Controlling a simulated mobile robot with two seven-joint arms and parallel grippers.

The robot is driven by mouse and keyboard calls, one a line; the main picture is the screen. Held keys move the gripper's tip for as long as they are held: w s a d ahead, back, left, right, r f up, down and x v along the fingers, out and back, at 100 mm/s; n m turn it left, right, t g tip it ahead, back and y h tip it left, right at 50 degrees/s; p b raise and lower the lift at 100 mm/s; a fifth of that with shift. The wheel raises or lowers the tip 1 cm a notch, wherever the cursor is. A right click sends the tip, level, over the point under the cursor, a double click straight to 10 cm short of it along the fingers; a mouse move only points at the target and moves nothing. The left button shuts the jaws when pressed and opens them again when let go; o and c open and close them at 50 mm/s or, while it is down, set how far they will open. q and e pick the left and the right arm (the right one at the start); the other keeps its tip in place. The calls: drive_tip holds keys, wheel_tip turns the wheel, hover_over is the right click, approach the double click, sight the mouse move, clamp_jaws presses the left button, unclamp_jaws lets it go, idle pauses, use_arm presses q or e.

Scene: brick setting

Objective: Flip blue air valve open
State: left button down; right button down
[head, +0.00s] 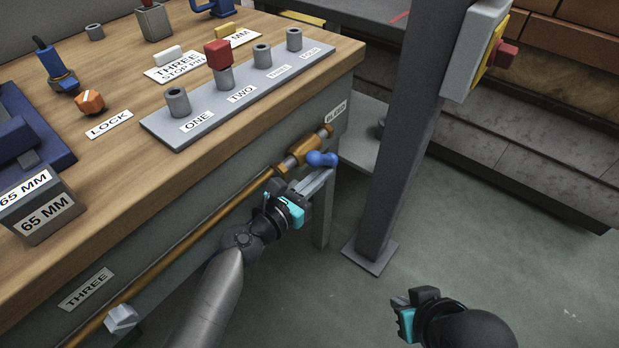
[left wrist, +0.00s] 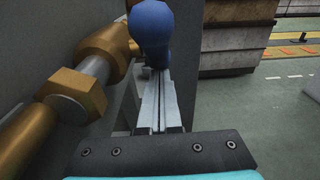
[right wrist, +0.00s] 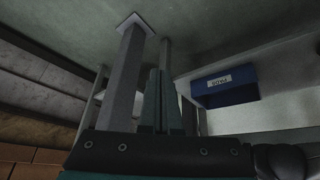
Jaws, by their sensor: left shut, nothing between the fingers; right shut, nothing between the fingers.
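The blue valve handle (head: 322,159) sticks out from the brass valve body (head: 300,152) on a pipe along the bench front, below a small label at the bench corner. In the left wrist view the blue handle (left wrist: 151,32) stands just beyond the fingertips, beside the brass fitting (left wrist: 103,55). My left gripper (head: 326,178) is shut and empty, its tips close below the handle; I cannot tell whether they touch it. My right gripper (head: 402,303) is shut and empty, low at the right over the floor, away from the valve.
The brass pipe (head: 180,243) runs along the bench front. A grey post (head: 405,150) with a red-and-yellow switch box (head: 478,50) stands right of the valve. A wooden bench top (head: 130,140) carries pegs, labels and blocks. Green floor (head: 480,240) is clear at the right.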

use_arm(q)
drive_tip(key=shift+w+d+t+h+b, duration=0.1)
drive_tip(key=shift+w+t+h+b, duration=0.1)
drive_tip(key=shift+t+h+b, duration=0.15)
use_arm(e)
drive_tip(key=shift+w+a+f+t+y, duration=0.15)
drive_tip(key=shift+w+a+t, duration=0.15)
drive_tip(key=shift+w+a, duration=0.15)
drive_tip(key=shift+w+a+f+t+y, duration=0.15)
drive_tip(key=shift+w+a+t, duration=0.15)
drive_tip(key=shift+w+a, duration=0.15)
idle(0.6)
